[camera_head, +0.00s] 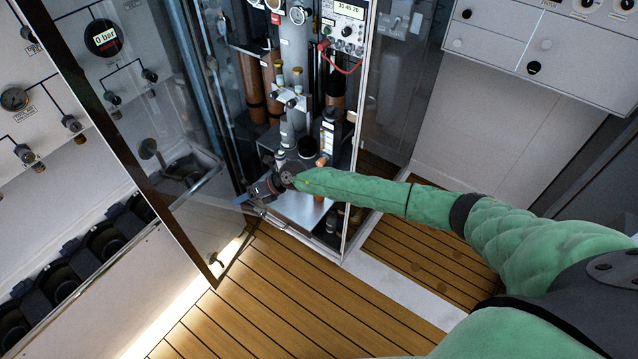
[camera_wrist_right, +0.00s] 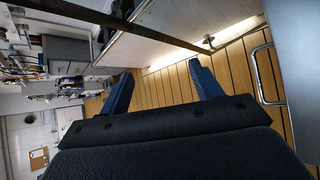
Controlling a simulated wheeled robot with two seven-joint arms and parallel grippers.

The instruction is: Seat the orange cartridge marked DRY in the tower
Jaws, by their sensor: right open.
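My right gripper (camera_head: 243,198) is open and empty at the front of the glass cabinet, low by the metal shelf. Its two blue fingers stand apart in the right wrist view (camera_wrist_right: 163,85), with only floor and far furniture beyond them. A grey upright column (camera_head: 293,55) with gauges and fittings, perhaps the tower, stands inside the cabinet behind the gripper. A small orange end (camera_head: 322,160) shows under a pale, labelled upright part (camera_head: 327,135). I cannot read DRY on anything, so I cannot tell which thing is the cartridge. My left gripper is not in view.
An open glass door (camera_head: 150,150) stands left of the cabinet. Brown cylinders (camera_head: 252,88) stand at the cabinet's back left. A metal shelf (camera_head: 300,208) lies below the column. A white wall unit (camera_head: 560,45) is at the right. The plank floor (camera_head: 270,300) in front is clear.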

